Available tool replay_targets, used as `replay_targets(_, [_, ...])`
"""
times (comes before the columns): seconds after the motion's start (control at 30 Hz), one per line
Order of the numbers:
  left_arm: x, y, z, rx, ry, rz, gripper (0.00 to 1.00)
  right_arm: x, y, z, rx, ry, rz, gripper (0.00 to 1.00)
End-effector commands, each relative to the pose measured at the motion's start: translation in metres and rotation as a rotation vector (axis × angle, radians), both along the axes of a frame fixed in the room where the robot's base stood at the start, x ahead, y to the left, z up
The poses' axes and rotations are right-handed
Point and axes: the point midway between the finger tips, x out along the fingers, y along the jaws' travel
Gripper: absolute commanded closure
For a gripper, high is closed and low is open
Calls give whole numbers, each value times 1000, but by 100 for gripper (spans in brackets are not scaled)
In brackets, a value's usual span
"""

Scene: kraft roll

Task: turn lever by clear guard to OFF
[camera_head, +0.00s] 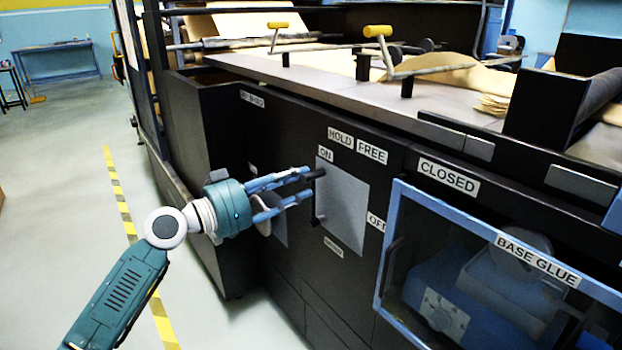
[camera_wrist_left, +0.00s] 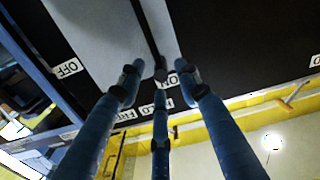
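The lever (camera_head: 315,174) has a dark handle at the upper left of a grey plate (camera_head: 347,205), beside the ON label (camera_head: 326,154). The OFF label (camera_head: 376,222) is at the plate's right edge. The clear guard (camera_head: 480,275), blue-framed, is to the right of the plate. My left gripper (camera_head: 307,182) is at the lever's handle end. In the left wrist view, its fingers (camera_wrist_left: 158,80) are spread around the lever's dark end (camera_wrist_left: 160,72), with gaps visible; contact is unclear. The lever's lower part is thin and dark. My right gripper is not in view.
A second grey plate (camera_head: 279,222) is partly hidden behind my left gripper. Yellow-handled cranks (camera_head: 378,31) stand on the machine top. A CLOSED label (camera_head: 448,178) sits above the guard. The floor to the left is open, with a yellow-black stripe (camera_head: 122,205).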

Motion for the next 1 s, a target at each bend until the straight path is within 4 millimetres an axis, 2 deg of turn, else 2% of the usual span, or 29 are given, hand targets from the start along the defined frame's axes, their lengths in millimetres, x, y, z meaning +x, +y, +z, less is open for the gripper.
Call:
replay_targets(0.1, [13,-18,0,-1,-1,0,66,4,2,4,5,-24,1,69])
replay_targets(0.23, [22,-30,0,-1,0,1,66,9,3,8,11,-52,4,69])
replay_targets(0.63, [28,-37,-1,0,0,2,66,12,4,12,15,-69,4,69])
replay_targets(0.67, [28,-37,-1,0,0,2,68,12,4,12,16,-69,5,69])
replay_targets(0.8, [28,-37,-1,0,0,2,96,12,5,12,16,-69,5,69])
replay_targets(0.83, [28,-37,-1,0,0,2,100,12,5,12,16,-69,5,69])
replay_targets(1.0, [28,-36,-1,1,1,3,100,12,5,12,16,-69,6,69])
